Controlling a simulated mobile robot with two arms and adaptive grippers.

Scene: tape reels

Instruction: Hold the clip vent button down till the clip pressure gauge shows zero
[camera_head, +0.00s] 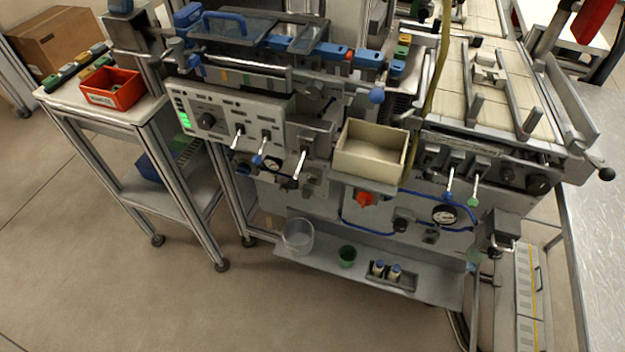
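A round gauge with a white face (444,214) sits on the lower right of the machine's front. A smaller gauge (272,163) sits below the grey control panel (225,115). The labels and needles are too small to read, so I cannot tell which one is the clip pressure gauge. I cannot pick out the clip vent button for certain. An orange-red knob (366,199) sits under the beige bin, and a small black fitting (402,225) sits on the blue hose line near the right gauge. Neither of my grippers shows in the view.
Levers stick out below the panel and at right, one green-tipped (473,201). The beige bin (370,150) juts forward. A side table with a red bin (112,89) stands left. The front floor is clear.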

